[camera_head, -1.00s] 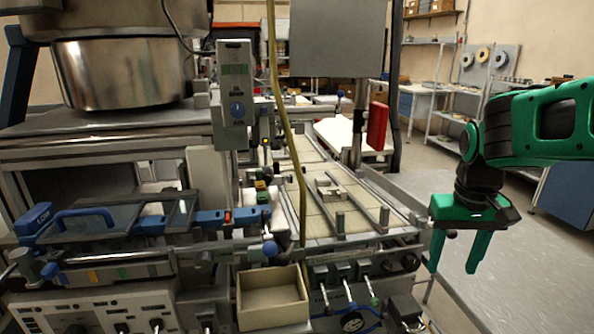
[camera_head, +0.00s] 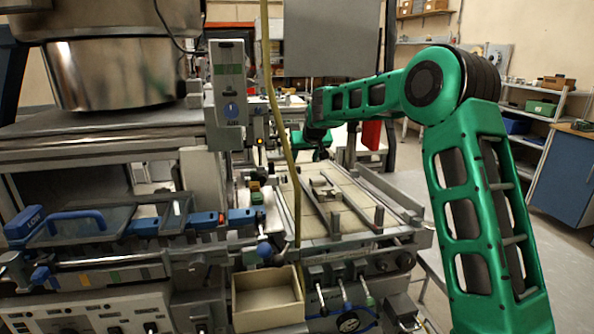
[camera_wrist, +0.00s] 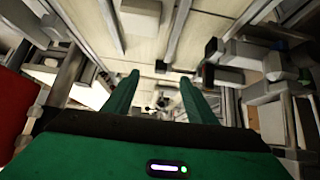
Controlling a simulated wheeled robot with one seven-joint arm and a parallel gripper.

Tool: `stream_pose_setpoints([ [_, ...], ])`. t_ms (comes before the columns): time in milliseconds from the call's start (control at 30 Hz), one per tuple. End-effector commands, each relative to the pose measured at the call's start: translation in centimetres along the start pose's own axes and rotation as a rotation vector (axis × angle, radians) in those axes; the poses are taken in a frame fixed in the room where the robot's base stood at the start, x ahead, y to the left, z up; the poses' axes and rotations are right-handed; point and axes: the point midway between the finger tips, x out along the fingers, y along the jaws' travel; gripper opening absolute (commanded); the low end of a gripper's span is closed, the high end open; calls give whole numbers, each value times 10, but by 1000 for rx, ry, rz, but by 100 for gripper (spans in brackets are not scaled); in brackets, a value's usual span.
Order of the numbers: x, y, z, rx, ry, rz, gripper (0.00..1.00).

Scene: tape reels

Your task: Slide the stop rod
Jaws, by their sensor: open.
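I cannot tell for sure which part is the stop rod. In the wrist view a small black-tipped piece (camera_wrist: 160,66) lies just beyond and between my fingertips, and a dark block-ended bar (camera_wrist: 211,50) lies to the right. My gripper (camera_wrist: 160,88) is open, its two green fingers apart with nothing held. In the head view my gripper (camera_head: 311,146) is over the far part of the pale conveyor bed (camera_head: 325,225), partly hidden by my arm and the hanging yellow cable. A blue knob (camera_head: 264,249) sits at the near left of the bed.
The yellow cable (camera_head: 285,140) hangs in front of the bed. A control box (camera_head: 229,83) stands left of my gripper, and a grey panel (camera_head: 332,38) is above. An empty beige bin (camera_head: 267,318) is in front. Metal rails (camera_head: 313,205) run along the bed.

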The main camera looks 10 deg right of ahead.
Motion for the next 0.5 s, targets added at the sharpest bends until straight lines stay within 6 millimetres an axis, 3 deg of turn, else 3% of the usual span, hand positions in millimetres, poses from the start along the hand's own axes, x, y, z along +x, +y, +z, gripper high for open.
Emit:
stream_pose_setpoints([
  [167,18,-11,-16,12,40,-11,52],
  [367,35,-15,-17,12,43,-14,52],
  [500,57,-17,-18,12,43,-16,52],
])
